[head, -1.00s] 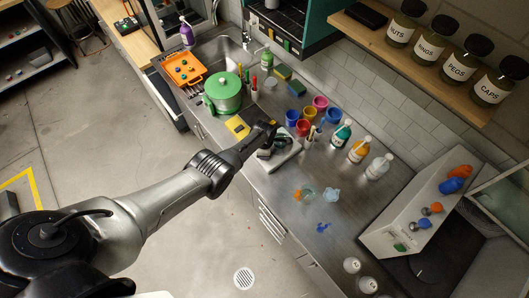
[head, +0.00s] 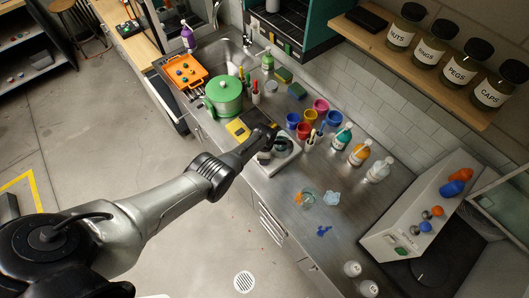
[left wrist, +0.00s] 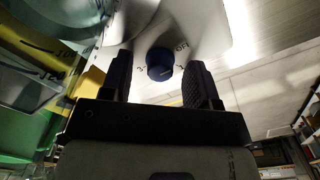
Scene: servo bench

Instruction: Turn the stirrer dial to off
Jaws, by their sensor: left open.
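The stirrer (head: 286,152) is a white box with a dark round top on the steel counter, partly hidden by my left arm in the head view. My left gripper (head: 271,135) is at the stirrer. In the left wrist view its open fingers (left wrist: 159,72) stand on either side of the dial, with gaps showing. My right gripper is not in view.
A green pot (head: 224,95) and a yellow-black item (head: 238,129) lie left of the stirrer. Coloured cups (head: 304,130) and bottles (head: 359,155) stand behind and right. Bare counter lies between beaker and stirrer.

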